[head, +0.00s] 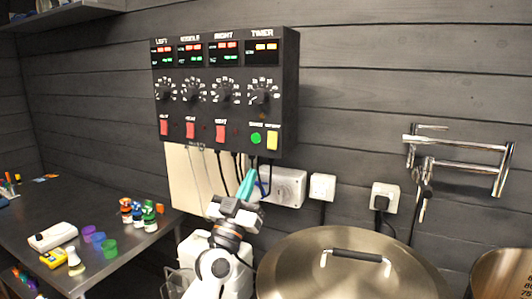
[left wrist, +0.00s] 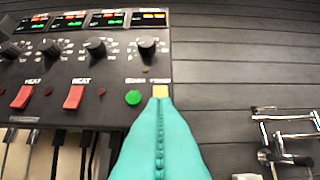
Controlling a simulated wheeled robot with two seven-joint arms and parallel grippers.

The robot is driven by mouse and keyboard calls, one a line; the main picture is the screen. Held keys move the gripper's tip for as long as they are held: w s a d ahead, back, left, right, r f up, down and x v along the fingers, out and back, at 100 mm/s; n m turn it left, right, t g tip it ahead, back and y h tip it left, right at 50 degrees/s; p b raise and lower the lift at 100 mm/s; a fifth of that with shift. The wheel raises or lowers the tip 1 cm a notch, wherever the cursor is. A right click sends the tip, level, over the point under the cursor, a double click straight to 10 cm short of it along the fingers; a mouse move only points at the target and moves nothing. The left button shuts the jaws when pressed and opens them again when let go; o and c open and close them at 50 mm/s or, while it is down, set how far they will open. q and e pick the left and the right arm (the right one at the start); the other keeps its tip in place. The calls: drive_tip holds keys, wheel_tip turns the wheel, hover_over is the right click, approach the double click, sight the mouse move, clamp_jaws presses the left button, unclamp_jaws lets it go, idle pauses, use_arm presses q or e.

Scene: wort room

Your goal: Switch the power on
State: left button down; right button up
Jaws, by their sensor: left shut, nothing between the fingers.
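The black control panel (head: 200,133) hangs on the dark plank wall, its red and green displays lit. Along its lower edge are red switches (head: 191,130), a round green button (head: 256,138) and a yellow button (head: 272,141). My left gripper (head: 248,180) has teal fingers, is shut and empty, and points up just below the panel's lower right part. In the left wrist view the closed fingertips (left wrist: 160,92) overlap the bottom of the yellow button (left wrist: 160,90), right of the green button (left wrist: 133,97). I cannot tell whether they touch. My right gripper is out of view.
Wall sockets (head: 322,187) with plugs and cables are right of the gripper. A large lidded steel pot (head: 300,262) stands below them, with a folding metal tap (head: 455,164) at right. A dark table (head: 130,262) with small bottles and cups is at left.

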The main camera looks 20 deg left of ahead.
sight(271, 143)
use_arm(q)
drive_tip(key=w+r, duration=0.1)
drive_tip(key=w, duration=0.1)
drive_tip(key=w+r, duration=0.1)
drive_tip(key=w, duration=0.2)
drive_tip(key=w+r+p, duration=0.1)
drive_tip(key=w, duration=0.2)
drive_tip(key=shift+d+r, duration=0.25)
drive_tip(key=shift+d, duration=0.15)
drive_tip(key=shift+w, duration=0.45)
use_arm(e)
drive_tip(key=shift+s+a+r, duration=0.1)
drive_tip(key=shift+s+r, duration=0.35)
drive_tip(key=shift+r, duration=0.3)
